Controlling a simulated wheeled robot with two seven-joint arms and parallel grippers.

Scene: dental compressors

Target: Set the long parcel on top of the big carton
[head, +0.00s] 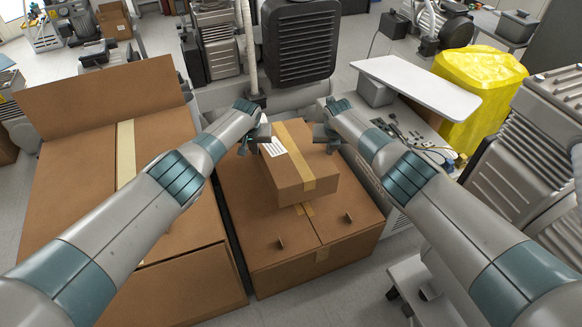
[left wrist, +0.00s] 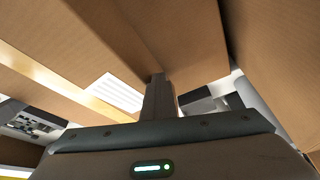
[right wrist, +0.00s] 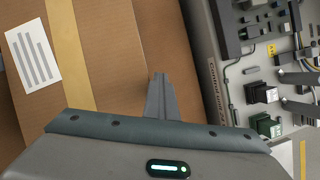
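The long parcel (head: 305,171) is a brown box with a tape strip and a white label. It is over the big carton (head: 262,262), a brown box with a taped seam and small upright tabs on its top. Whether the parcel touches the carton top is not clear. My left gripper (head: 262,141) is at the parcel's left side and my right gripper (head: 326,139) at its right side. In the left wrist view the fingers (left wrist: 158,96) look closed together beside the labelled face. In the right wrist view the fingers (right wrist: 160,97) also look closed, at the parcel's edge.
A large open-flapped carton (head: 75,185) stands close on the left, with a narrow gap. A grey bench unit with fittings (head: 410,135) is close on the right. A yellow-wrapped item (head: 480,85) and compressors stand behind and to the right.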

